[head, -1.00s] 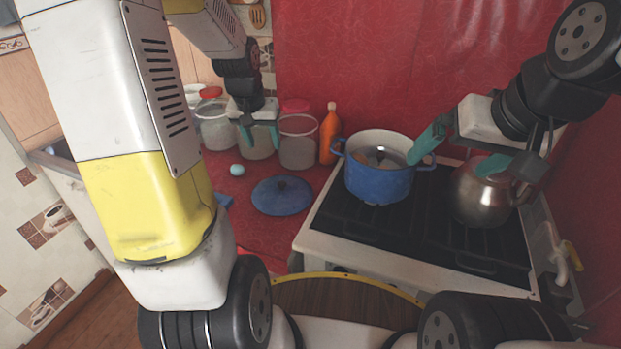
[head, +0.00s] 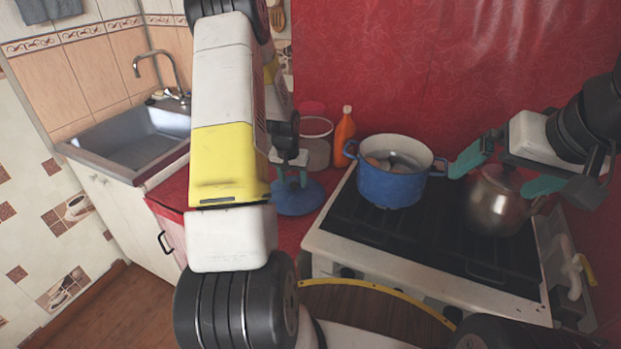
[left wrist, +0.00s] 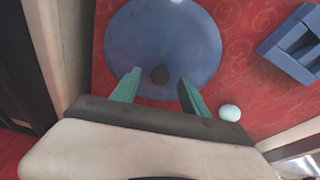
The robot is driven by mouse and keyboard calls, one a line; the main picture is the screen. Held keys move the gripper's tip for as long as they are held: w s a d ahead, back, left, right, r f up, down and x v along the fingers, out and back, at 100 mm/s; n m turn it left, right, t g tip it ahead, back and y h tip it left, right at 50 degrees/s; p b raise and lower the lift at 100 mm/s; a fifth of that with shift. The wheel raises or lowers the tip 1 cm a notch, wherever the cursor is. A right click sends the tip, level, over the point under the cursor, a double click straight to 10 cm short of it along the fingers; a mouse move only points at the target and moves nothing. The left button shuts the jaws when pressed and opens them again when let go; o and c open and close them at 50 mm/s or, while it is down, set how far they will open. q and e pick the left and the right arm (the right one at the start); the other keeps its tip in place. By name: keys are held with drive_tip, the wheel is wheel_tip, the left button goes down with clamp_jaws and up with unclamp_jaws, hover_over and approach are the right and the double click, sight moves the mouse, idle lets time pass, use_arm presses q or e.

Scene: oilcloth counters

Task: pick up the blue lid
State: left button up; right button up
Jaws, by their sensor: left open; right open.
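In the head view the lid (head: 297,199) is partly hidden behind my left arm and gripper. My right gripper (head: 508,172) is open and empty near the pot and kettle.
A blue pot (head: 392,178) and a metal kettle (head: 497,204) stand on the stove (head: 425,243). An orange bottle (head: 344,138) and jars (head: 316,143) stand behind the lid. A pale egg-shaped object (left wrist: 230,113) and a blue slotted holder (left wrist: 294,47) lie beside the lid.

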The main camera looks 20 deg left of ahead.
use_arm(q)
drive_tip(key=shift+w+f, duration=0.2)
drive_tip(key=shift+f, duration=0.35)
clamp_jaws()
idle(1.0)
